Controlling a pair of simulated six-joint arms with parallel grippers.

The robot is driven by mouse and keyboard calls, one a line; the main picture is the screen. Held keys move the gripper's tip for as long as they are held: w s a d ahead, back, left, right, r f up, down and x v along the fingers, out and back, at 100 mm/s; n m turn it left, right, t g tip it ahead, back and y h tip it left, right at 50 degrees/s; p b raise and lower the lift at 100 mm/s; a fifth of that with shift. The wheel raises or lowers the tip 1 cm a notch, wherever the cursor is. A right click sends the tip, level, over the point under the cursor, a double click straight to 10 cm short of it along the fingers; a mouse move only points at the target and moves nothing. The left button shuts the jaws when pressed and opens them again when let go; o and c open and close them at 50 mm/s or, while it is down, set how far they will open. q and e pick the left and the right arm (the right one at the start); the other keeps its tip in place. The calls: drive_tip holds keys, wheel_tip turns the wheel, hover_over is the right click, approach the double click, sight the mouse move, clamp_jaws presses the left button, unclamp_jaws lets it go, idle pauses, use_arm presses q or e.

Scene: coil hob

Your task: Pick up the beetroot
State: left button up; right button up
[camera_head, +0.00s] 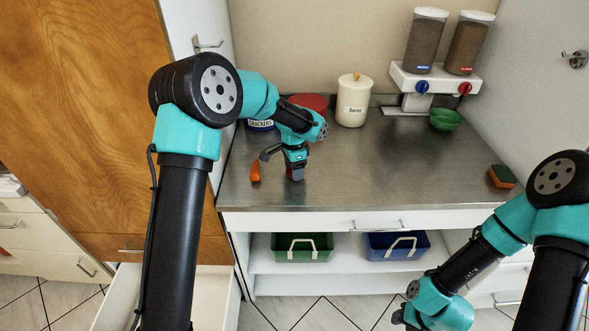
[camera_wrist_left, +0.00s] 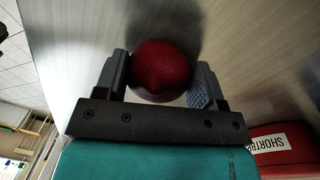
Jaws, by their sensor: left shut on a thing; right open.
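The beetroot (camera_wrist_left: 162,68) is a dark red, round thing in the left wrist view. It sits between the two grey fingers of my left gripper (camera_wrist_left: 162,85), which is shut on it. In the head view my left gripper (camera_head: 295,171) points down at the left part of the steel counter. The beetroot cannot be made out clearly there. I cannot tell whether it touches the counter. My right gripper (camera_head: 402,317) is open and low at the front, in front of the cabinet and away from the counter top.
An orange carrot-like thing (camera_head: 255,171) is just left of my left gripper. Behind are a blue crackers tin (camera_head: 260,125), a red-lidded tin (camera_head: 310,102) and a cream canister (camera_head: 353,101). A green bowl (camera_head: 445,119) and a sponge (camera_head: 502,177) are right. The counter's middle is clear.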

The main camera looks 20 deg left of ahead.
use_arm(q)
drive_tip(key=shift+r, duration=1.6)
drive_tip(key=shift+s+d+r, duration=0.1)
drive_tip(key=shift+s+r, duration=0.05)
drive_tip(key=shift+s, duration=0.1)
drive_tip(key=s+d+r, duration=0.1)
drive_tip(key=s+d, duration=0.3)
drive_tip(key=s, duration=1.1)
drive_tip(key=shift+d+r, duration=0.15)
drive_tip(key=shift+r, duration=0.05)
drive_tip(key=shift+w, duration=0.1)
